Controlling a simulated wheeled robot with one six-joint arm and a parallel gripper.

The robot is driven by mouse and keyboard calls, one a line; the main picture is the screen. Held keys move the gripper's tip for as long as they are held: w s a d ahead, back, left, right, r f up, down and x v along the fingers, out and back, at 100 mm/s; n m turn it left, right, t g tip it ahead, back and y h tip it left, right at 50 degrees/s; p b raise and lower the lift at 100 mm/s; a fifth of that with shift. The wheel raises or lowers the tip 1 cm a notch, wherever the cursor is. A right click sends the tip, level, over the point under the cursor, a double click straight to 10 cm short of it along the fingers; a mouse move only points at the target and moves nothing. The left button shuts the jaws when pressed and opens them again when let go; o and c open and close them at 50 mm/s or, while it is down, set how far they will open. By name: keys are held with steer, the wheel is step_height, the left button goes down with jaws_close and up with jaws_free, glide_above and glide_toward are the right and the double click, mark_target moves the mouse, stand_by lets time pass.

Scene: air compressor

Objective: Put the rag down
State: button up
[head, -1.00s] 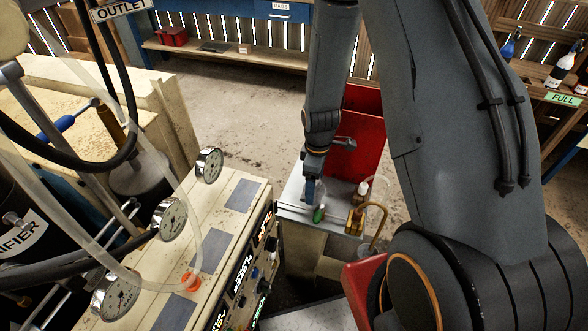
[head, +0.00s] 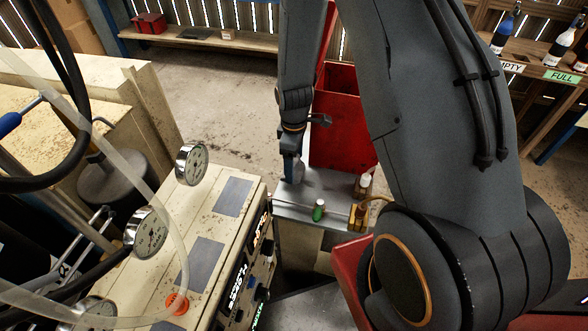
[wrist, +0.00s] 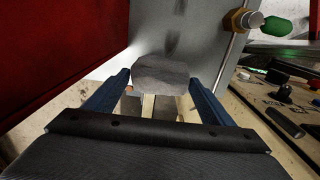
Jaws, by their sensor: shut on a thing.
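My gripper (head: 293,172) hangs at the left edge of the small grey metal tabletop (head: 335,186) in the head view. In the wrist view my gripper (wrist: 160,82) has its two blue fingers closed on the grey rag (wrist: 163,74). The rag is bunched between the fingertips, with the grey metal surface (wrist: 195,38) beyond it. I cannot tell whether the rag touches that surface. In the head view the rag is hard to make out at the fingertips.
A tall open red bin (head: 340,125) stands right behind the tabletop. The beige compressor panel with gauges (head: 190,163) is close at left. Open floor (head: 225,100) lies behind.

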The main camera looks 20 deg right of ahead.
steer(key=shift+f+b, duration=0.8)
steer(key=shift+f, duration=0.6)
steer(key=shift+f, duration=0.1)
steer(key=o, duration=1)
steer(key=shift+o, duration=0.2)
steer(key=shift+r+b, duration=0.4)
steer(key=shift+r, duration=3.5)
